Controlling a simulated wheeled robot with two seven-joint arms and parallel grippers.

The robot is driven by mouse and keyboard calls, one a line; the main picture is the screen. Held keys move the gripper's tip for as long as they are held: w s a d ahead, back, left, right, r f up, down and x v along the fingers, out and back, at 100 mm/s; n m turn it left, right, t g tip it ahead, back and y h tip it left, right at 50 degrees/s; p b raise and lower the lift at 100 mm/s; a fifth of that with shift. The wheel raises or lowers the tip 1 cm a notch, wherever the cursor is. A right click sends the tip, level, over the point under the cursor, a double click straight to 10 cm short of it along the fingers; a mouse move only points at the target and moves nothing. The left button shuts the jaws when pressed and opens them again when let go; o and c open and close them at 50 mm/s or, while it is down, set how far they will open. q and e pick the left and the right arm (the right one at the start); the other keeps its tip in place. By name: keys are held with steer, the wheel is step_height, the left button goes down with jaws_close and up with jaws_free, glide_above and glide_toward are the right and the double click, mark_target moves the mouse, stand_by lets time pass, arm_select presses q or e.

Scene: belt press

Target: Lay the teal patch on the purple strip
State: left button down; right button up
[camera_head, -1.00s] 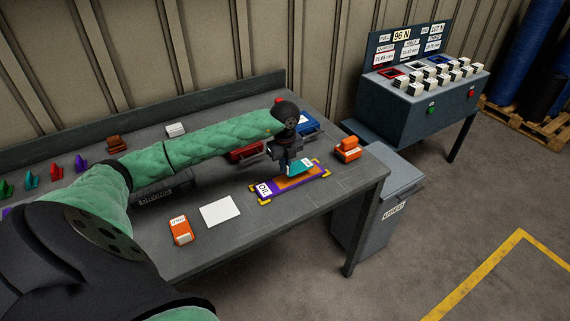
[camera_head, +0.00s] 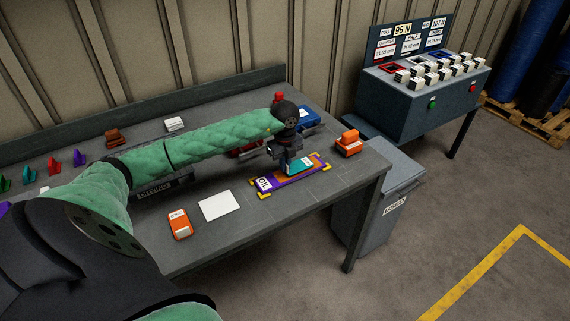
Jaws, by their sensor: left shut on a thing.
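The purple strip (camera_head: 265,186) lies on the table between yellow corner marks, with a white label at its left end and an orange area on top. The teal patch (camera_head: 299,168), with a white label, is over the middle of the strip. My left gripper (camera_head: 287,170) is shut on the teal patch, pointing down at its left side. I cannot tell whether the patch touches the strip. The gripper hides part of the strip's far edge. My right gripper is not in view.
A white sheet (camera_head: 215,206) and an orange box (camera_head: 180,225) lie left of the strip. An orange stamp-like block (camera_head: 349,143) stands right of it. A grey bin (camera_head: 385,195) stands beyond the table edge.

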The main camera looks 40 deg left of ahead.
arm_select(q)
steer(key=shift+f, duration=0.1)
stand_by(0.3)
steer(key=shift+f+b, duration=0.45)
stand_by(0.3)
steer(key=c, duration=1.5)
jaws_free()
